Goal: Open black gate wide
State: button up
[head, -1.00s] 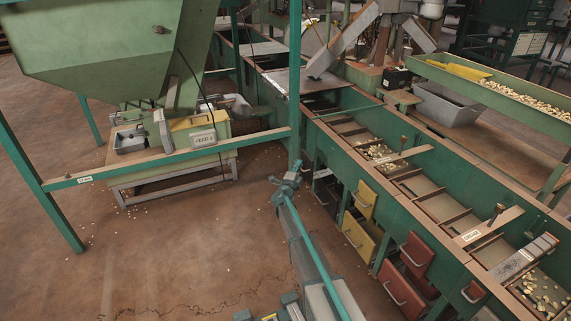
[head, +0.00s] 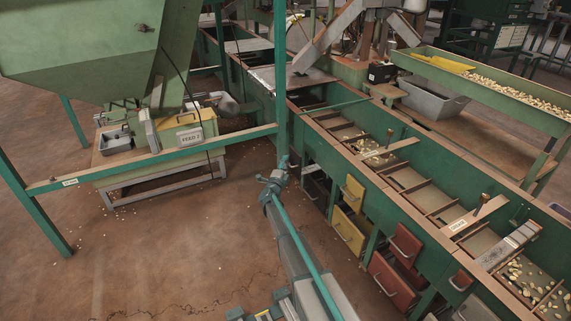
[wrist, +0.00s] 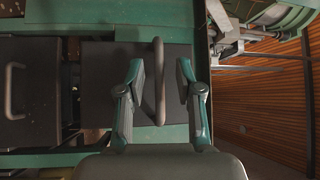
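The black gates (head: 316,188) are dark panels low on the side of the green hopper line, partly behind a green post in the head view. In the wrist view one black gate (wrist: 98,85) fills the middle, with a grey bar handle (wrist: 159,85). My gripper (wrist: 160,75) is open, with one finger on each side of this handle and a visible gap to it. In the head view my gripper (head: 274,180) is beside the post's foot, left of the black gates. Its fingertips are too small to make out there.
A second dark panel (wrist: 30,90) with its own handle is at the left in the wrist view. Yellow gates (head: 349,230) and red gates (head: 391,281) follow along the line. A green post (head: 280,90) stands close to my gripper. Open floor lies left.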

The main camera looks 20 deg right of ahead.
jog(key=v, duration=1.1)
jog(key=shift+s+a, duration=0.1)
